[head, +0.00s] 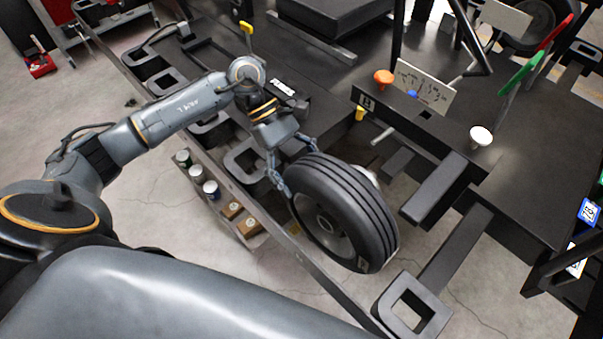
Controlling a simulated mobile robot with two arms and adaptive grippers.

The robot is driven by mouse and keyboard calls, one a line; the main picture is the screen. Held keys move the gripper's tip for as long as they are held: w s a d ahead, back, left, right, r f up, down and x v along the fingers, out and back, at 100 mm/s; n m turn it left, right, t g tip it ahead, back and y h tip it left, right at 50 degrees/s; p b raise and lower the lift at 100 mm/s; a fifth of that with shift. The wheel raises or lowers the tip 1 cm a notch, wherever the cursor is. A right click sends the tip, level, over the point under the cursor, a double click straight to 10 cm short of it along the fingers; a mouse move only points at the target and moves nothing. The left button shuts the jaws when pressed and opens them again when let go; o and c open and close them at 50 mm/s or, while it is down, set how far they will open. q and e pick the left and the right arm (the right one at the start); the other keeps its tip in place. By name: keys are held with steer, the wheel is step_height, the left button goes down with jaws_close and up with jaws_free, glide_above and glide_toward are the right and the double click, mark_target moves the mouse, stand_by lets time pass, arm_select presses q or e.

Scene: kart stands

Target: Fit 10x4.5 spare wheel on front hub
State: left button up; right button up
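The spare wheel (376,213), a black grooved tyre on a dark grey rim, stands upright and slightly tilted in the gap between the dark rails. My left gripper (299,169) is at the tyre's upper left edge, with one finger on each side of the tyre's width; it looks shut on it. A bright metal piece (367,175) shows partly behind the tyre's right side. It may be the front hub; the wheel hides most of that area, so I cannot tell whether they touch. My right gripper is not in view.
A long rail (318,275) runs in front of the wheel. A low shelf beside it holds several cans and boxes (247,226). Bare floor shows at lower right.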

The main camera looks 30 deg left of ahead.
arm_select(q)
steer(key=shift+w+a+r+g+h+b, duration=0.15)
steer(key=shift+g+h+b, duration=0.25)
steer(key=shift+h+b, duration=1.05)
steer(key=shift+a+r+g+h+b, duration=0.15)
steer(key=shift+g+h+b, duration=0.45)
steer(key=shift+b, duration=1.45)
steer(key=shift+b, duration=1.25)
stand_by(0.8)
steer(key=shift+w+d+b, duration=0.25)
steer(key=shift+w+b, duration=0.2)
steer(key=shift+w, duration=0.15)
steer(key=shift+w+d+b, duration=0.25)
steer(key=shift+w+b, duration=0.15)
steer(key=shift+w, duration=0.15)
stand_by(0.7)
steer(key=shift+w+d+b, duration=0.1)
steer(key=shift+w+b, duration=0.2)
steer(key=shift+w, duration=0.15)
